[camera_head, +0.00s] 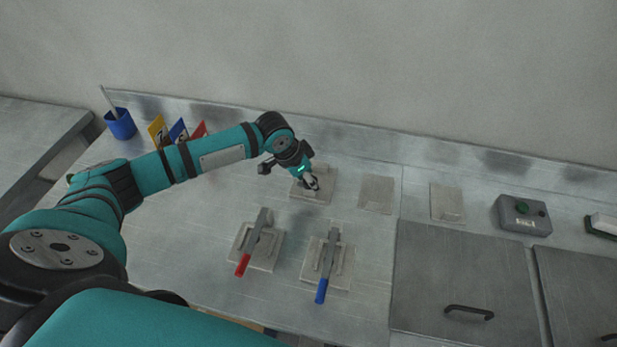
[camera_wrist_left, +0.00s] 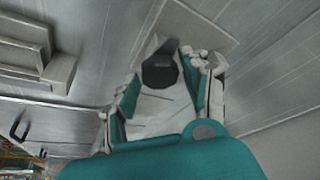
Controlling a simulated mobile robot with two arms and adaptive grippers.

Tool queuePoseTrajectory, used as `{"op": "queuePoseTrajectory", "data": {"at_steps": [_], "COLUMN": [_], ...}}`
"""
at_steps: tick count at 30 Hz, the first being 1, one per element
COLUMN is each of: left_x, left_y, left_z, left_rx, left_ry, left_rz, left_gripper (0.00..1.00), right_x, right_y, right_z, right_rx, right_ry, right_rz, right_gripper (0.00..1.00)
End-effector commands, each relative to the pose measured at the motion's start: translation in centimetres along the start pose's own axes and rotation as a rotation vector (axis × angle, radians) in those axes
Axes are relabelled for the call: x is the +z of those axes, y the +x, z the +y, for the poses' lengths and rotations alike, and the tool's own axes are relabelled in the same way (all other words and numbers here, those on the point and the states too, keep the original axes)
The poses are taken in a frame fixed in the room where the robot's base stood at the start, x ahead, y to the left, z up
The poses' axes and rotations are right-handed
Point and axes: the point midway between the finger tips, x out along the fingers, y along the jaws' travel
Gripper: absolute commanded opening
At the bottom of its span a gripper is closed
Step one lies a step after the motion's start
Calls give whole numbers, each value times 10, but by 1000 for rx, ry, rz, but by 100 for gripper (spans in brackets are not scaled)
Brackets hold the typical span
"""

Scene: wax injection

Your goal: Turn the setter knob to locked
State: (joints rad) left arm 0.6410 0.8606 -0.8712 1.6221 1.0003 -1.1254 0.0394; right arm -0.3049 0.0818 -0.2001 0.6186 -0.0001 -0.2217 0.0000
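The setter knob, a dark faceted knob (camera_wrist_left: 160,71), stands on a pale square plate (camera_wrist_left: 190,28) in the left wrist view. In the head view the plate (camera_head: 301,195) is at the back of the bench, and my gripper hides most of the knob. My left gripper (camera_head: 312,184) is over this plate, pointing down. In the left wrist view its fingers (camera_wrist_left: 160,82) are spread, one on each side of the knob. There is a gap at the left finger; whether the right finger touches the knob I cannot tell. My right gripper is in neither view.
A red-handled lever (camera_head: 244,262) and a blue-handled lever (camera_head: 322,287) stand on plates in front. A blue cup (camera_head: 120,124) and coloured cards (camera_head: 179,131) are at back left.

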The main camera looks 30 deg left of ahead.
Motion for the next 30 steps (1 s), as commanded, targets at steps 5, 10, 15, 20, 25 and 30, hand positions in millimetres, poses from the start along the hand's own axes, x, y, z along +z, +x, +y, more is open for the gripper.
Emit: {"op": "queuePoseTrajectory", "data": {"at_steps": [5, 10, 15, 20, 25, 30], "left_x": [0, 0, 0, 0, -1, -1], "left_y": [0, 0, -1, -1, -1, 0], "left_z": [0, 0, 0, -1, -2, -2], "left_rx": [0, 0, 7, 30, 74, 133], "left_ry": [0, 0, 17, 70, 174, 314], "left_rz": [0, 0, 0, 0, 1, 2], "left_gripper": [21, 7, 7, 7, 7, 7], "right_x": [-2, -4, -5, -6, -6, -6], "right_y": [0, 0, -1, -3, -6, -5], "right_z": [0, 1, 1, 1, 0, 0], "right_rx": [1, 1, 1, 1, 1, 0], "right_ry": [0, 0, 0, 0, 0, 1], "right_rz": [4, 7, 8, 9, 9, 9], "right_gripper": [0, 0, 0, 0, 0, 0]}}
